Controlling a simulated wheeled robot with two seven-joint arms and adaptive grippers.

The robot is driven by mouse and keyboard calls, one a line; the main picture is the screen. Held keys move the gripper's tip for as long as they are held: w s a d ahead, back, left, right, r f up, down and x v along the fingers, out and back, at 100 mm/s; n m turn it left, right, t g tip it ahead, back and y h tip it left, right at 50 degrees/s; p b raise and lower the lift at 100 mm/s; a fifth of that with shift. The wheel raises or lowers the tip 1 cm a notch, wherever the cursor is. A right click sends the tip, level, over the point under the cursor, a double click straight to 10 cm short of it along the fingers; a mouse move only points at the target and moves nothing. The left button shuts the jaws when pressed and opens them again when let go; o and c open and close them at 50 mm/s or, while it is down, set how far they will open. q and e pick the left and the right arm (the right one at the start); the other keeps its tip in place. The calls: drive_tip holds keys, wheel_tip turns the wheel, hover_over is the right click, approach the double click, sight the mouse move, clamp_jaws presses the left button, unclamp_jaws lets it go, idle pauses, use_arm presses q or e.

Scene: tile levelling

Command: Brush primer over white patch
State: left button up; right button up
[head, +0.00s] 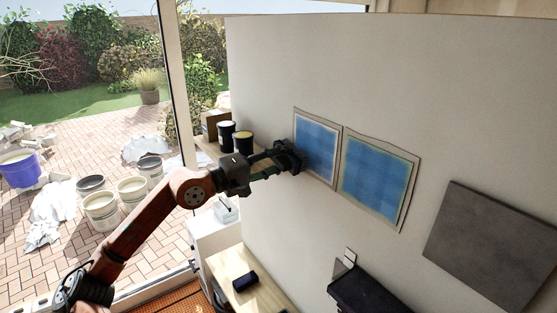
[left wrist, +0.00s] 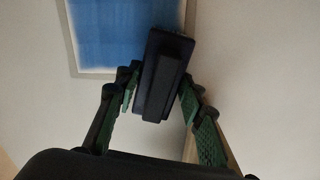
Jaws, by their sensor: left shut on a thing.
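Two framed patches hang on the pale wall. The left patch (head: 316,146) is mostly blue with a thin pale border, and the right patch (head: 375,178) is blue with a paler, greenish edge. My left gripper (head: 287,157) is shut on a dark, blocky brush or pad (left wrist: 162,78), at the left edge of the left patch. The left wrist view shows the dark tool between the green-padded fingers, overlapping the lower right of a blue patch (left wrist: 110,35). Whether it touches the wall is unclear. My right gripper is out of view.
A grey square panel (head: 492,246) is on the wall to the right. A black ledge-like object (head: 365,292) lies below. Dark cans (head: 243,143) stand on a shelf behind my arm. A dark item (head: 245,281) lies on a wooden surface (head: 268,297). Buckets (head: 101,209) stand outside.

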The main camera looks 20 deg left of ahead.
sight(284, 167)
use_arm(q)
drive_tip(key=shift+s+d+b, duration=0.4)
drive_tip(key=shift+s+d, duration=0.15)
drive_tip(key=shift+d, duration=0.3)
drive_tip(key=shift+s+d+b, duration=0.35)
drive_tip(key=shift+s+d, duration=0.2)
drive_tip(key=shift+d, duration=0.25)
drive_tip(key=shift+b, duration=0.3)
drive_tip(key=shift+w+a, duration=0.55)
drive_tip(key=shift+a, duration=0.3)
drive_tip(key=shift+w+a, duration=0.55)
drive_tip(key=shift+a, duration=0.25)
drive_tip(key=shift+b, duration=0.3)
drive_tip(key=b+v, duration=0.4)
drive_tip(key=b, duration=0.1)
drive_tip(key=shift+s+a+f, duration=0.2)
drive_tip(key=shift+s+f, duration=0.05)
drive_tip(key=shift+s, duration=0.05)
drive_tip(key=shift+s+a+r+b, duration=0.2)
drive_tip(key=shift+s+b, duration=0.25)
drive_tip(key=shift+b, duration=0.15)
drive_tip(key=shift+s, duration=0.1)
